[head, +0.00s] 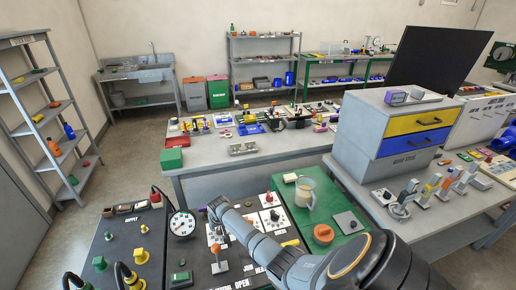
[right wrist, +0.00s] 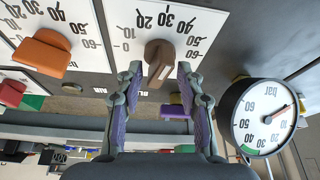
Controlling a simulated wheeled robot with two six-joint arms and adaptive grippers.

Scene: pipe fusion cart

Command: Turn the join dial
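The right wrist view shows a brown dial knob (right wrist: 158,62) on a white plate with a scale in tens up to 60. My right gripper (right wrist: 158,74) is open, with one finger on each side of this knob; I cannot tell whether either touches it. An orange knob (right wrist: 42,52) on a similar scale sits to its left. In the head view my right gripper (head: 214,222) is over the dark cart panel (head: 225,272), beside the round gauge (head: 181,223), and hides part of a dial plate. I cannot read which dial is labelled join. My left gripper is not in view.
The bar gauge (right wrist: 265,115) stands close to the right finger in the right wrist view.

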